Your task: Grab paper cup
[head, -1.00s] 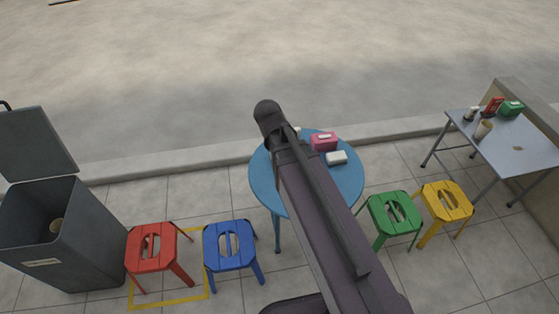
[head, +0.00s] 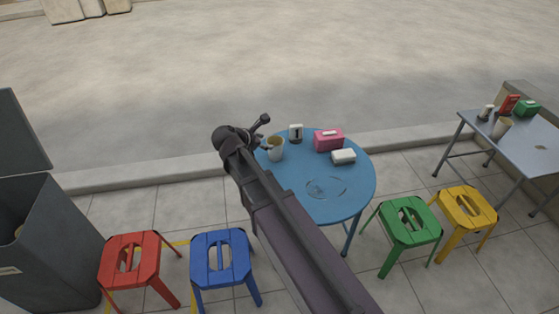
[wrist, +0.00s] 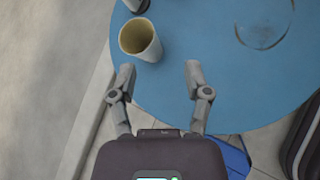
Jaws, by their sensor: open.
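A pale paper cup (head: 275,149) stands upright near the left edge of the round blue table (head: 325,205). In the wrist view the cup (wrist: 149,47) shows its open top and yellowish inside, just beyond my left finger. My gripper (wrist: 160,78) is open and empty, its two fingers spread over the table edge and pointing toward the cup's side of the table. The cup lies ahead and a little left of the gap between the fingers. In the head view my gripper (head: 262,132) is beside the cup, partly hidden by my arm.
The blue table also bears a black-and-white container (head: 296,133), a pink box (head: 329,141) and a white block (head: 343,157). Red (head: 130,258), blue (head: 222,256), green (head: 409,222) and yellow stools (head: 466,207) stand around. A metal table (head: 530,150) holding another cup (head: 501,128) is at right.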

